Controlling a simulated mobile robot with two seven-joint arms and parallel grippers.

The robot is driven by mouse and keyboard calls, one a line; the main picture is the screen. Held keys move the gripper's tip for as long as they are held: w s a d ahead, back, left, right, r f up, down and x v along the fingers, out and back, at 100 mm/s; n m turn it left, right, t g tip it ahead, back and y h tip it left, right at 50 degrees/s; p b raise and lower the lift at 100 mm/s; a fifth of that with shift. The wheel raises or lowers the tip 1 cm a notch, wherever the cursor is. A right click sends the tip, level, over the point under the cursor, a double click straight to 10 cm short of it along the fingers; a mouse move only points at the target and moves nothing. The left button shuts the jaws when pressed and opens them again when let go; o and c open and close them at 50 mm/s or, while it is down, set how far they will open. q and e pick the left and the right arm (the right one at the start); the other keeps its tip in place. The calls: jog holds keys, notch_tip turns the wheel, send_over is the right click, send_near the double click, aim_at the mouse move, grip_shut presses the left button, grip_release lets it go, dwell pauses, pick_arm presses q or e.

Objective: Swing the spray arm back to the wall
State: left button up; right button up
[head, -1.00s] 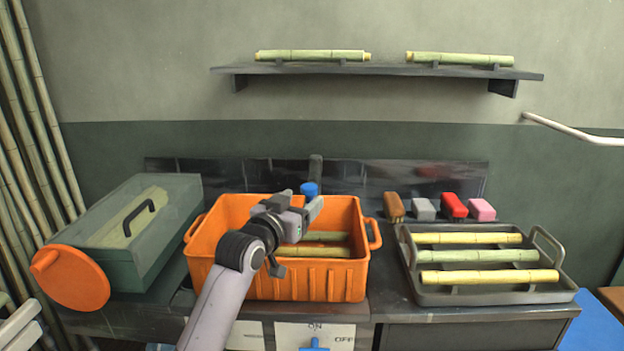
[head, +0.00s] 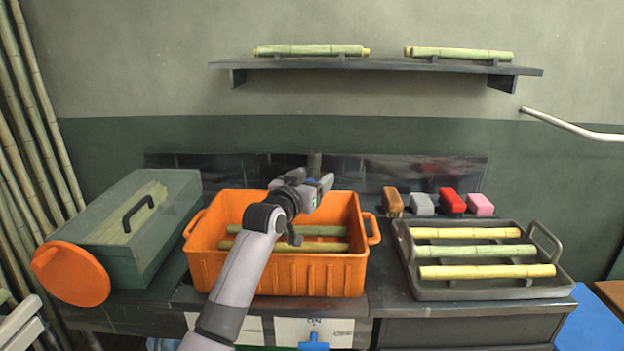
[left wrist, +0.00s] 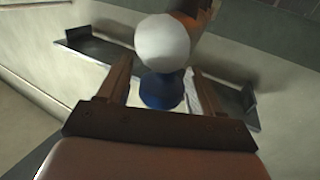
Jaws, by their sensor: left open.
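The spray arm shows in the head view as a short dark upright piece (head: 315,166) at the backsplash, behind the orange crate; my left gripper hides most of it. In the left wrist view a blue knob (left wrist: 162,92) and a pale round ball (left wrist: 162,43) sit between the fingers, with a brownish bar running up right behind them. My left gripper (head: 322,190) is over the back of the crate. In the wrist view its fingers (left wrist: 160,78) are apart on either side of the blue knob; I cannot tell whether they touch it. My right gripper is out of view.
Below my left arm stands the orange crate (head: 205,250) with cane pieces. A shelf (head: 385,66) hangs above.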

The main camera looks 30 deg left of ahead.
pick_arm(q)
grip_shut()
jog(key=shift+a, duration=0.1)
